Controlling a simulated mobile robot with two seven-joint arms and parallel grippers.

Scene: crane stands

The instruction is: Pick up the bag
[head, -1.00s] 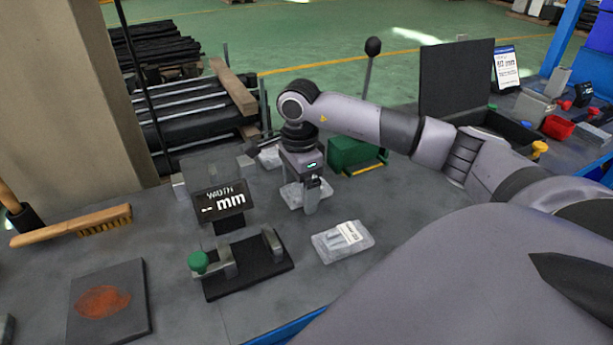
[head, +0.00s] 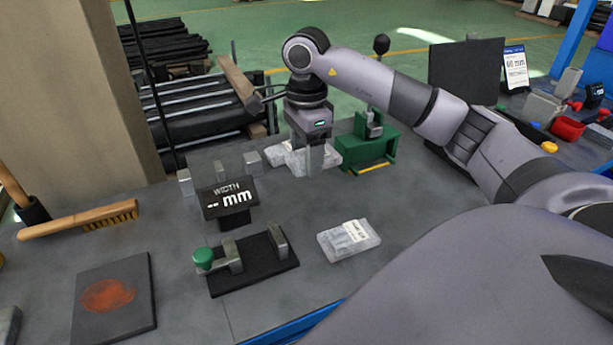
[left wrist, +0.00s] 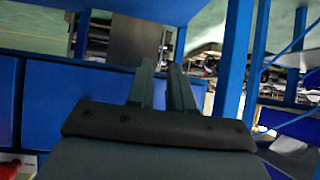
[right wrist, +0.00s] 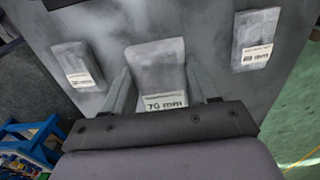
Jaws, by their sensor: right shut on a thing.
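A clear bag with a white label reading "70 mm" (right wrist: 158,65) is between the fingers of my right gripper (right wrist: 157,88) in the right wrist view. In the head view, my right gripper (head: 312,170) is shut on this bag (head: 328,154) and holds it above the bench, partly hiding it. A second bag (head: 276,153) shows just left of the gripper. A third bag (head: 348,240) lies flat nearer the front edge. In the right wrist view these two lie on either side. My left gripper (left wrist: 163,66) shows a narrow, empty gap between its fingers.
A "WIDTH -- mm" display (head: 229,200) stands behind a black fixture with a green knob (head: 204,258). A green device (head: 365,145) stands right of my right gripper. A brush (head: 85,220) and a stained plate (head: 115,296) lie at left. Bare bench surrounds the front bag.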

